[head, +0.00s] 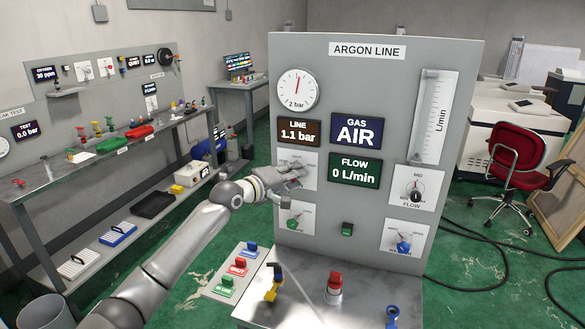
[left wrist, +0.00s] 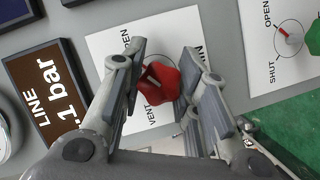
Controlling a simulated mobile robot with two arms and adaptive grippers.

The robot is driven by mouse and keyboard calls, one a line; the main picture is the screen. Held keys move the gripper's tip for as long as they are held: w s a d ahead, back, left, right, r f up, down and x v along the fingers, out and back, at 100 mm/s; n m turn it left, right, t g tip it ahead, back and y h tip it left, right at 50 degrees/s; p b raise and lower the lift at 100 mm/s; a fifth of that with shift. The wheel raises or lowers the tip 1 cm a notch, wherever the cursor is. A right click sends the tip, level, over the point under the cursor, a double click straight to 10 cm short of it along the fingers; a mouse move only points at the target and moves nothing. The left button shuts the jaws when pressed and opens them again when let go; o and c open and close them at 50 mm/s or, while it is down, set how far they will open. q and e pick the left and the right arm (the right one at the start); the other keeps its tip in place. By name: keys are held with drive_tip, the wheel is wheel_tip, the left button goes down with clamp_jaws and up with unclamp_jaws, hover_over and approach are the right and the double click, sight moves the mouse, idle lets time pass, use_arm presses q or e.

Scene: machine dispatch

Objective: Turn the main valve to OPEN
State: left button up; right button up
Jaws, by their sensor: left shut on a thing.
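The argon line panel (head: 375,90) stands upright on a metal bench. In the left wrist view a red valve knob (left wrist: 160,84) sits on a white card (left wrist: 112,44). OPEN and VENT show on the card; the rest of its print is partly hidden. My left gripper (head: 296,175) is at this card, just below the LINE display (head: 299,133). In the left wrist view its fingers (left wrist: 164,72) are shut on the red knob, one on each side. I cannot tell exactly where the knob points. My right gripper is not in view.
A green knob (head: 294,220), a blue knob (head: 403,244) and the FLOW knob (head: 414,193) are on the panel. LINE reads 1.1 bar, GAS reads AIR, FLOW reads 0 L/min. Yellow (head: 272,288) and red (head: 334,288) items stand on the bench in front.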

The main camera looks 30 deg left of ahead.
use_arm(q)
drive_tip(key=shift+m+y+p, duration=0.3)
drive_tip(key=shift+m+p, duration=0.3)
drive_tip(key=o, duration=1)
drive_tip(key=v, duration=1.2)
drive_tip(key=shift+a+r, duration=0.1)
drive_tip(key=shift+r, duration=0.1)
drive_tip(key=shift+f, duration=0.1)
